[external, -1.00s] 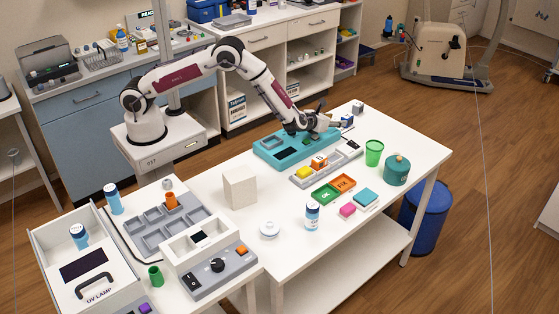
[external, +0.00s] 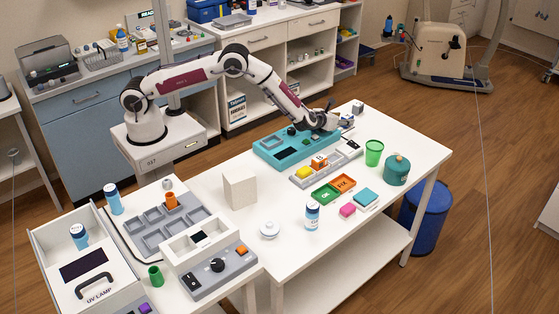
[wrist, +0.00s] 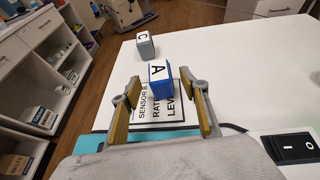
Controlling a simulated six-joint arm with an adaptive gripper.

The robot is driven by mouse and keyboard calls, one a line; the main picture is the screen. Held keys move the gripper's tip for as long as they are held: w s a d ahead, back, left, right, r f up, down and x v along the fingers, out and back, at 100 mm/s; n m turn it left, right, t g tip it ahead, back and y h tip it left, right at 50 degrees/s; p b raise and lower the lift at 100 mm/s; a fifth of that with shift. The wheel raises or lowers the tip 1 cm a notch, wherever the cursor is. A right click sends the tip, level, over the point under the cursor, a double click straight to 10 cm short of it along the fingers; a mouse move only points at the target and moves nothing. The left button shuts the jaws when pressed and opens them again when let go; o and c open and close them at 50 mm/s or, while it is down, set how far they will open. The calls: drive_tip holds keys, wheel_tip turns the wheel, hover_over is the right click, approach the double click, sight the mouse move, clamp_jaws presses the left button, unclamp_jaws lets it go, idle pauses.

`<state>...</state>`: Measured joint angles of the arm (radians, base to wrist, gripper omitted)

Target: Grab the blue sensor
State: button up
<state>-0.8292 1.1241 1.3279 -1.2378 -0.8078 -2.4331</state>
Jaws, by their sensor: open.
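The blue sensor (wrist: 161,89) is a small blue block with a white top marked A. In the wrist view it stands on a white label plate with black print, between and slightly beyond my fingertips. My gripper (wrist: 160,87) is open, with one finger to each side of the block and a visible gap on both sides. In the external view my gripper (external: 334,124) is low at the far right end of the teal device, and the blue sensor (external: 347,119) is partly hidden beside it.
A grey block marked C (wrist: 145,45) stands just beyond the blue sensor. A black rocker switch (wrist: 297,146) is at the lower right of the wrist view. The teal device (external: 268,153) lies under my arm. White table is clear right of the sensor.

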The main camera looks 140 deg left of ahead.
drive_tip(key=c, duration=1.2)
drive_tip(key=shift+c, duration=0.2)
wheel_tip(320, 180, up, 10)
